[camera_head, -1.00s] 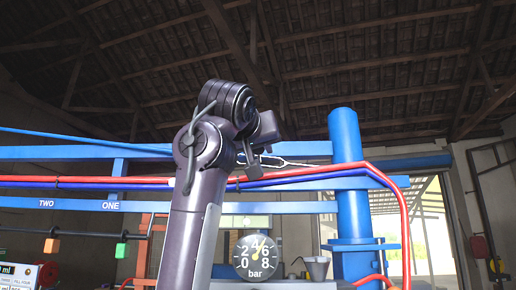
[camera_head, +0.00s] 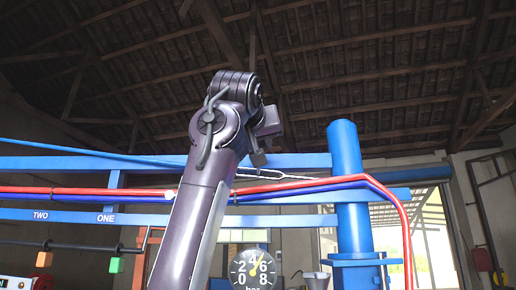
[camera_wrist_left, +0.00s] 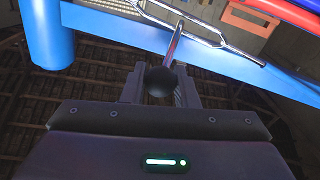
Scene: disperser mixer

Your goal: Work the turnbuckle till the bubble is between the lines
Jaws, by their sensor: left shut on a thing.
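The turnbuckle (camera_head: 290,177) is a slim metal open frame in line with a rod, in front of the blue beam. In the left wrist view it (camera_wrist_left: 196,30) runs slantwise across the top. A thin bar with a dark ball end (camera_wrist_left: 161,81) reaches from the turnbuckle down between my left fingers. My left gripper (camera_wrist_left: 160,85) is shut on this bar, near the ball. In the head view my left gripper (camera_head: 257,158) is just left of the turnbuckle, partly hidden by its own wrist. I cannot make out the bubble or its lines. My right gripper is out of view.
A blue post (camera_head: 346,150) stands right of the turnbuckle. Red hose (camera_head: 400,210) and blue hose run along the beam. A round bar gauge (camera_head: 252,270) sits below. A rod with coloured blocks (camera_head: 115,264) is at lower left.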

